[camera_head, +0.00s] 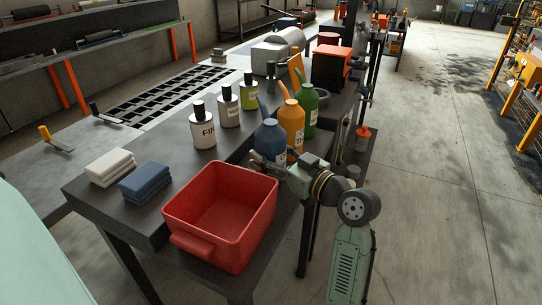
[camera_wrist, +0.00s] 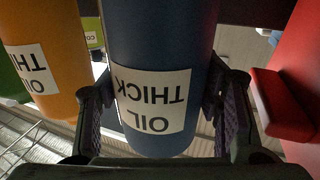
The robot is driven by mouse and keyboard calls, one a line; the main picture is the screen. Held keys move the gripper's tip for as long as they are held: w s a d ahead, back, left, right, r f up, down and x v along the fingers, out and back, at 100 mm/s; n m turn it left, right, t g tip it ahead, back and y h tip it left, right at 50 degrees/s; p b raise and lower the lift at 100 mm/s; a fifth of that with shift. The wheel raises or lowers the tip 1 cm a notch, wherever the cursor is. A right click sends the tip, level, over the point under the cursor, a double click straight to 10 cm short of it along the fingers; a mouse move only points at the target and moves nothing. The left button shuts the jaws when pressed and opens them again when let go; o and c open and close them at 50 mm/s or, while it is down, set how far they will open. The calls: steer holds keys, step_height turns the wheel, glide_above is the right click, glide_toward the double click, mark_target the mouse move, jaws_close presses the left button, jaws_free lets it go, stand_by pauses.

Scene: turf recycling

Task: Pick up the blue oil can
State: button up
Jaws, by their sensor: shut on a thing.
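The blue oil can (camera_head: 270,139) stands upright on the dark table, nearest in a row with an orange can (camera_head: 291,120) and a green can (camera_head: 309,106). In the wrist view the blue can (camera_wrist: 160,60) fills the middle, with its "OIL THICK" label appearing upside down. My gripper (camera_wrist: 160,115) has one finger on each side of the can and is shut on it. In the head view my gripper (camera_head: 272,164) reaches the can's lower part from the front right. Whether the can is off the table cannot be told.
A red bin (camera_head: 220,205) stands close in front of the can; its wall (camera_wrist: 285,95) shows at the wrist view's right.

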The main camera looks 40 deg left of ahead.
mark_target(272, 122)
step_height(272, 122, up, 10)
steer(key=shift+f+b, duration=0.15)
steer(key=shift+b, duration=0.6)
steer(key=shift+w, duration=0.1)
